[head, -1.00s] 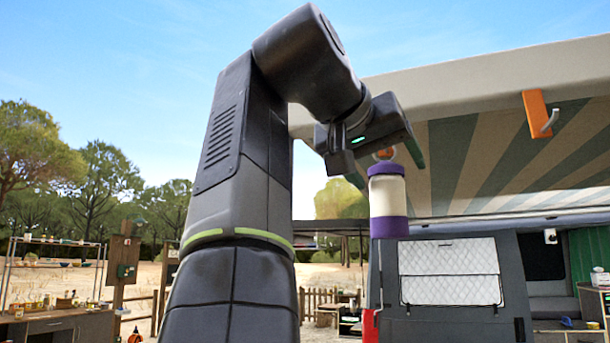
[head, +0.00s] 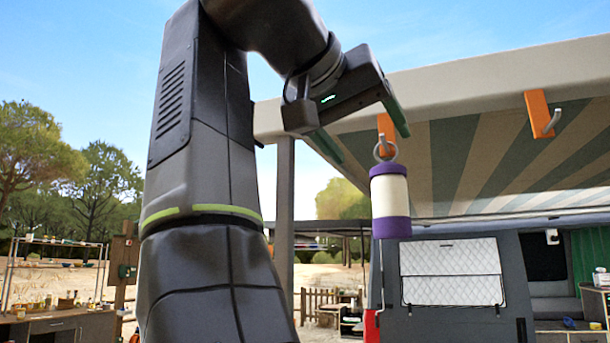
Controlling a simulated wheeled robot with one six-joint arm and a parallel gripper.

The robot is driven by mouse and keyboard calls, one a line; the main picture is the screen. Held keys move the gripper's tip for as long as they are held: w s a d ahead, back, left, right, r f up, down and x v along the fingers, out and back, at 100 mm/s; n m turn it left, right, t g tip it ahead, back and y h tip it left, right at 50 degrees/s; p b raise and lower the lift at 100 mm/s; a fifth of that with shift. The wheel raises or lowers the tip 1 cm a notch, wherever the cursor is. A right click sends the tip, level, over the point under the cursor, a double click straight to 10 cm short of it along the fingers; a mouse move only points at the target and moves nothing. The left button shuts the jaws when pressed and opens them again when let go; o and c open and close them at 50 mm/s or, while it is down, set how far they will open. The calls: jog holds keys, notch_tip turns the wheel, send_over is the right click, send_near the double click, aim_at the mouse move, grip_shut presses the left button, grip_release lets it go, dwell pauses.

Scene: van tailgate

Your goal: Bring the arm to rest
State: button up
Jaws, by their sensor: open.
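My gripper (head: 367,147) is in the upper middle of the head view, with its two green-edged fingers spread apart and nothing between them. A lantern (head: 390,203), white with purple top and bottom bands, hangs upright by its ring from an orange hook (head: 386,128) under the awning edge. The lantern is just right of and below my gripper, and the fingers appear clear of it.
A second orange hook (head: 541,113) sits empty on the awning (head: 470,88) at right. The van's tailgate area with a quilted white panel (head: 451,271) stands behind. A workbench (head: 60,328) is at far left. Open sky lies above and left of my arm.

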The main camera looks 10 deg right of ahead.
aim_at(393, 177)
jog(key=shift+s+a+r, duration=0.15)
jog(key=shift+s+a, duration=0.15)
jog(key=shift+s, duration=0.1)
jog(key=shift+d, duration=0.1)
dwell(0.4)
jog(key=shift+x, duration=3.6)
